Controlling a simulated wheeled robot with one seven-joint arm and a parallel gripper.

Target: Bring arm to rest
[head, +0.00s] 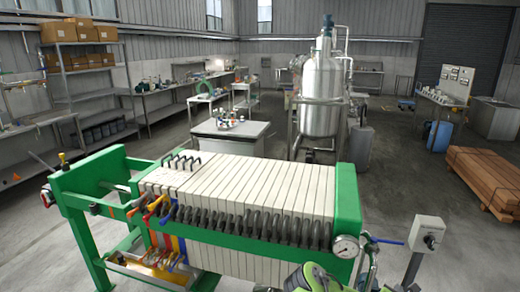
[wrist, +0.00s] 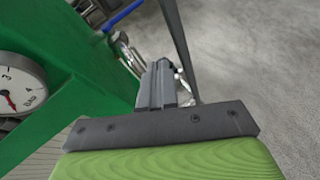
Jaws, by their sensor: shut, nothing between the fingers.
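My gripper (wrist: 164,70) is shut and empty in the wrist view, its dark fingers together beyond the grey plate and lime-green body. It hangs beside the green end frame of the filter press, near the pressure gauge (wrist: 20,84). In the head view a lime-green part of my arm shows at the bottom edge, in front of the press; the fingers cannot be made out there.
The filter press (head: 240,200) with pale plates and a green frame (head: 347,210) fills the front. A grey control box (head: 427,233) on a post stands to its right. A steel tank (head: 321,95) stands behind, and timber (head: 485,178) lies at right. Grey floor between is free.

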